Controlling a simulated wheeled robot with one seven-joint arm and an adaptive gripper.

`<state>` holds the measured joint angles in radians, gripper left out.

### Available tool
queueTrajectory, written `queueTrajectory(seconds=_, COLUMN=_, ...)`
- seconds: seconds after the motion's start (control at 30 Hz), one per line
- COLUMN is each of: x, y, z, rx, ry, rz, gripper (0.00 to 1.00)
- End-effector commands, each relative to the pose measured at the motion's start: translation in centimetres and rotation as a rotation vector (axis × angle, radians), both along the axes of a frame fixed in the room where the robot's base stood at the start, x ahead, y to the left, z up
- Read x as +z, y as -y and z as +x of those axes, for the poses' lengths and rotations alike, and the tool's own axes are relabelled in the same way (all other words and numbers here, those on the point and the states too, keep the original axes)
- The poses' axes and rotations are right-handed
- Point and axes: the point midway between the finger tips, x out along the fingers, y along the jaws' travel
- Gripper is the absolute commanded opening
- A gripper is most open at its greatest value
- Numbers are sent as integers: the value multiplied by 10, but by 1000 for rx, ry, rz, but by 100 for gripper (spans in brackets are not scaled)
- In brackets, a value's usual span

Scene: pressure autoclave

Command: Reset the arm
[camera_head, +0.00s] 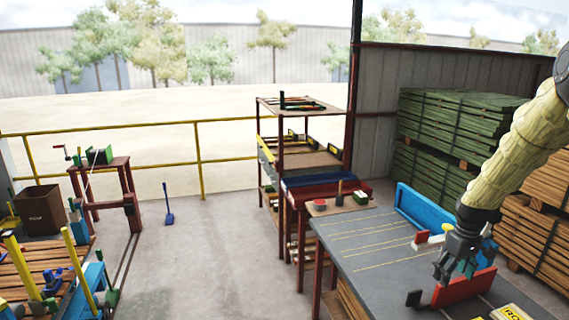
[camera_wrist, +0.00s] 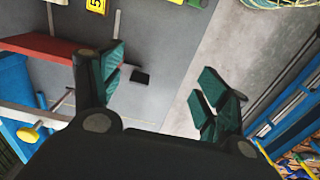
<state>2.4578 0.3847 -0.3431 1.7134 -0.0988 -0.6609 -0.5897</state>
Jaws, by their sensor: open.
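My gripper (camera_head: 455,271) hangs at the end of my pale yellow arm, above the grey workbench (camera_head: 365,245) at the right of the head view. Its fingers point down. In the wrist view the two green-padded fingers of my gripper (camera_wrist: 158,85) stand wide apart with nothing between them, so it is open and empty. A red plate (camera_head: 466,288) is close to the fingers in the head view, partly behind them. The red plate (camera_wrist: 40,48) lies left of the fingers in the wrist view.
A small black block (camera_head: 413,298) sits left of the red plate, on the bench. A blue fence-like piece (camera_head: 422,210) stands at the bench's back. A yellow-labelled box (camera_head: 512,312) is near the front. Green lumber stacks (camera_head: 450,125) stand behind; open floor (camera_head: 190,250) lies left.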

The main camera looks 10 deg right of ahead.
Motion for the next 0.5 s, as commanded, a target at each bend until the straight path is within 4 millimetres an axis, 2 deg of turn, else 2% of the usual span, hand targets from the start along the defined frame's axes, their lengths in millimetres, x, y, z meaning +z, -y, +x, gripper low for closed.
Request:
queueTrajectory(seconds=0.27, x=-44, y=-20, z=-15, rx=-22, ry=-1, rz=-15, gripper=75)
queueTrajectory(seconds=0.5, x=-92, y=-55, z=-29, rx=-37, ry=2, rz=-29, gripper=75)
